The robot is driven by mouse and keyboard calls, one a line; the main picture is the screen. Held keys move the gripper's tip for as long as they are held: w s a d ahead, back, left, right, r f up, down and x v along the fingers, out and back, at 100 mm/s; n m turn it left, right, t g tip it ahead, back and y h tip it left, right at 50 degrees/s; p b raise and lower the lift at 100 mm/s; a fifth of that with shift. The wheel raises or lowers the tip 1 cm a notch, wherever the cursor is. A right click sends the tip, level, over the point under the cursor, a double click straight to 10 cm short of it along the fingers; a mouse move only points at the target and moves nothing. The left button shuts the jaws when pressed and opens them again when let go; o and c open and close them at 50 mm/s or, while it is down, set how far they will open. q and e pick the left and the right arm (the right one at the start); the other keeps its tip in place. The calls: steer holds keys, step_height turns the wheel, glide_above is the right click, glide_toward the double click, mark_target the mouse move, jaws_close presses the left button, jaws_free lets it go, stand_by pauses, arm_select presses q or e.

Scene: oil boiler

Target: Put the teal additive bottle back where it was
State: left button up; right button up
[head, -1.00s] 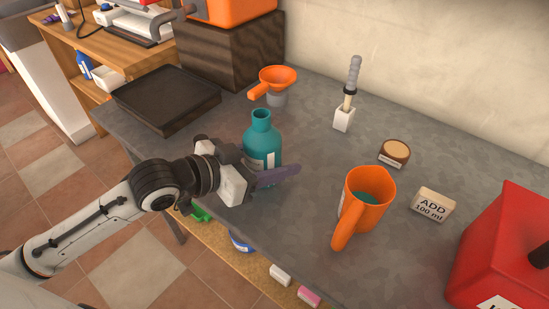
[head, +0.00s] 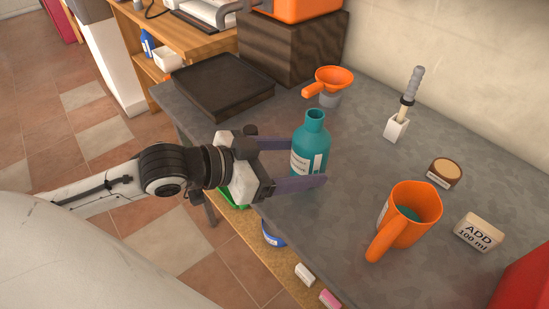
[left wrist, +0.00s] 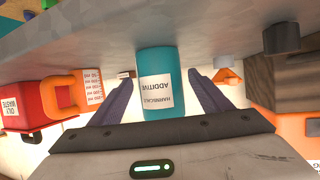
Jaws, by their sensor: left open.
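The teal additive bottle (head: 314,139) stands upright and uncapped on the grey worktop. It has a white label, which shows in the left wrist view, where the bottle (left wrist: 160,70) sits between my fingers. My left gripper (head: 306,163) is open, with one purple finger on each side of the bottle; gaps show between the fingers and the bottle in the left wrist view. An orange measuring jug (head: 412,209) with teal liquid inside stands to the right, near a block reading "ADD 100 ml" (head: 479,232). My right gripper is not in view.
An orange funnel (head: 331,82) sits on a grey holder behind the bottle. A dark tray (head: 222,86) lies at the worktop's left end.

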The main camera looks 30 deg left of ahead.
mark_target(294, 161)
arm_select(q)
steer(key=shift+p+v, duration=0.35)
steer(key=shift+v, duration=2.75)
